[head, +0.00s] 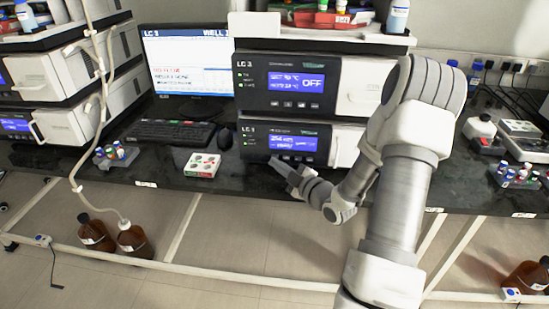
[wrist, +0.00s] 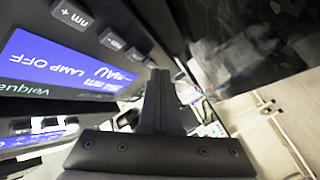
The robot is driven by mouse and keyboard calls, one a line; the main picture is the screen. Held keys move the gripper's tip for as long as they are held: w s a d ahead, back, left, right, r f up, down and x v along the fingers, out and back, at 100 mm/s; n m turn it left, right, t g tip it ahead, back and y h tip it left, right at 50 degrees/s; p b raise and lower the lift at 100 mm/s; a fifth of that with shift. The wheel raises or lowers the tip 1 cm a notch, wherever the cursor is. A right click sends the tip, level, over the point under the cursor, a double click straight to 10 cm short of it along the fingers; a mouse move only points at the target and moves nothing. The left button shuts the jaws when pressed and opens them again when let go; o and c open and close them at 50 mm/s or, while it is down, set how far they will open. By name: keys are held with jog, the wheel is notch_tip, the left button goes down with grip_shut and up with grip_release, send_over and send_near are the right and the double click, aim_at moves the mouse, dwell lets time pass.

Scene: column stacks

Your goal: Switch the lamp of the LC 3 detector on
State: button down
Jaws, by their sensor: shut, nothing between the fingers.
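The LC 3 detector (head: 290,141) is the lower unit of the middle stack, with a blue screen and a row of buttons below it. In the wrist view its screen (wrist: 60,66) fills the left side, rotated, and reads "LAMP OFF". A button marked "nm +" (wrist: 72,14) and further small grey buttons (wrist: 112,39) run beside the screen; their other labels are unreadable. My gripper (head: 276,164) is shut and empty, in front of the detector's lower edge. Its closed fingertips (wrist: 158,74) hide part of the row's far end; I cannot tell whether they touch.
A monitor (head: 187,60), keyboard (head: 168,132) and mouse (head: 225,138) stand left. A small white-and-green box (head: 203,165) lies near the bench edge. Vial racks (head: 116,156) sit on both sides.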

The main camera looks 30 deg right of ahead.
jog(key=shift+w+d, duration=0.15)
jog(key=shift+w, duration=0.1)
dwell(0.6)
jog(key=shift+s+a+b, duration=0.4)
jog(key=shift+s+a, duration=0.05)
jog(key=shift+s, duration=0.25)
jog(key=s+a, duration=0.1)
jog(key=s+a+b, duration=0.1)
jog(key=s, duration=0.2)
jog(key=shift+s+a, duration=0.1)
jog(key=shift+a, duration=0.3)
dwell(0.6)
